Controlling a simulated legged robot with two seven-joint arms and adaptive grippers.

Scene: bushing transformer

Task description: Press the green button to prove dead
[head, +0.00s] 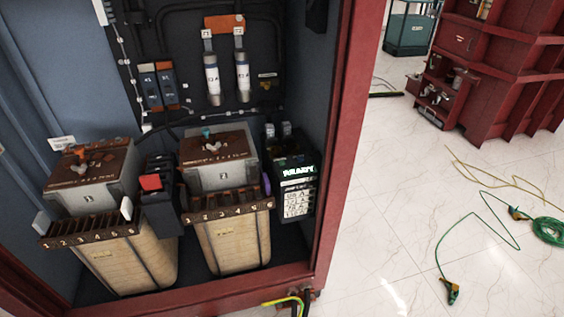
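I cannot make out a green button in the head view. A dark device with a lit greenish-white display (299,171) and white label lines stands at the right inside the open red cabinet (335,150). A small purple part (266,184) shows at its left side. A red block (150,182) sits on a dark unit between the two transformers. The left transformer (125,262) and right transformer (233,243) stand on the cabinet floor, each with a numbered terminal strip. Neither of my grippers is in view.
Two fuses (212,78) and a pair of switches (157,87) are on the back panel. A yellow-green cable (285,301) is at the cabinet's front edge. Green leads (548,231) lie on the tiled floor (400,180). Another red cabinet (500,70) stands at the right.

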